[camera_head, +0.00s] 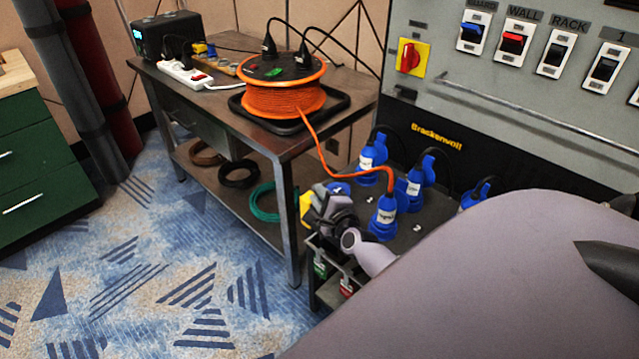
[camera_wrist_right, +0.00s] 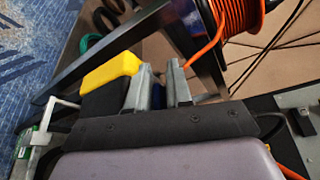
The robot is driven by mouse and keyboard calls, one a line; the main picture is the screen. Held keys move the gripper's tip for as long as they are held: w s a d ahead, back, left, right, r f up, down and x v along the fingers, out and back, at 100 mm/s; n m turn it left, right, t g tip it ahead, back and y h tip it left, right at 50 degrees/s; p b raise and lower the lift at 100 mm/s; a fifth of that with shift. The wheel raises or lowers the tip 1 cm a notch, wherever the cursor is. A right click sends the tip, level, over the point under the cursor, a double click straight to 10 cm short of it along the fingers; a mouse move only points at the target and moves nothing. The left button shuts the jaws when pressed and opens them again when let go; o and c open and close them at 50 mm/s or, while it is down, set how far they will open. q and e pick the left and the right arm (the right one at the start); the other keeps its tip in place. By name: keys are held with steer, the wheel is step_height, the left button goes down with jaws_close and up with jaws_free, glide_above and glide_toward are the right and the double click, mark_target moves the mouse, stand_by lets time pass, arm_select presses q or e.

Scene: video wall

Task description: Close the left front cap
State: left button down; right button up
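Several blue sockets and plugs stand on a dark unit (camera_head: 405,240) below the grey panel. A front blue plug (camera_head: 384,215) has an orange cable. A blue round part (camera_head: 338,188), perhaps the left front cap, shows just behind my right gripper (camera_head: 322,208), which partly hides it. In the wrist view the two silver fingers of my right gripper (camera_wrist_right: 160,85) are apart. A bit of blue (camera_wrist_right: 158,96) shows between them; I cannot tell whether they touch it. My left gripper is not in view.
A metal table (camera_head: 200,95) with an orange cable reel (camera_head: 282,98) stands close on the left. Another blue plug (camera_head: 413,185) and a plug by the orange cable (camera_head: 370,165) stand behind. The grey switch panel (camera_head: 480,85) rises at the back. Patterned floor is free at left.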

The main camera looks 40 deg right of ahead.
steer(key=shift+o, duration=0.6)
steer(key=shift+s+f, duration=0.1)
steer(key=shift+f, duration=0.1)
steer(key=shift+r, duration=0.15)
steer(key=shift+s+r, duration=0.1)
steer(key=f+p+v, duration=0.1)
steer(key=v, duration=0.5)
steer(key=shift+s+r+p, duration=0.3)
steer(key=shift+s+r, duration=0.1)
steer(key=shift+r, duration=0.05)
steer(key=shift+a, duration=0.2)
